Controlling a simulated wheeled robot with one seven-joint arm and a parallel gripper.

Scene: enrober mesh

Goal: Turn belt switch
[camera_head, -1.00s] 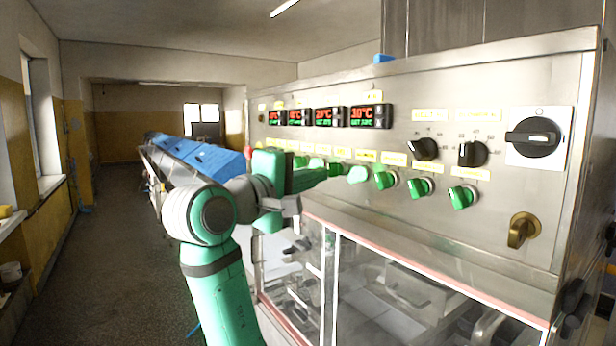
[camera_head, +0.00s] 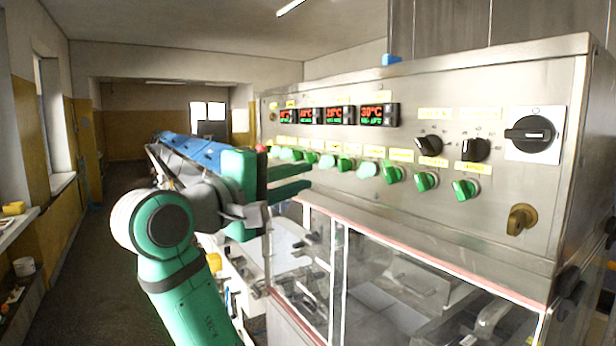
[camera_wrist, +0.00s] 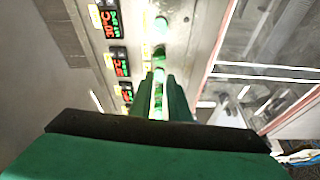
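A row of green rotary switches runs along the steel control panel (camera_head: 480,95). Clear ones in the head view are a right one (camera_head: 465,189), one beside it (camera_head: 426,181) and one further left (camera_head: 392,172). The labels are too small to read, so I cannot tell which is the belt switch. My gripper (camera_head: 309,178) is open and empty, its two green fingers apart in front of the far-left part of the row. In the wrist view, green switches (camera_wrist: 160,53) show ahead of and between my fingers (camera_wrist: 163,85). The fingers hide some far switches in the head view.
Red-digit displays (camera_head: 379,114) sit above the switches. Black knobs (camera_head: 474,150), a large black rotary switch (camera_head: 530,134) and a brass-coloured handle (camera_head: 521,218) are at the right. A clear-windowed cabinet (camera_head: 400,285) lies below. The aisle floor at left is open.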

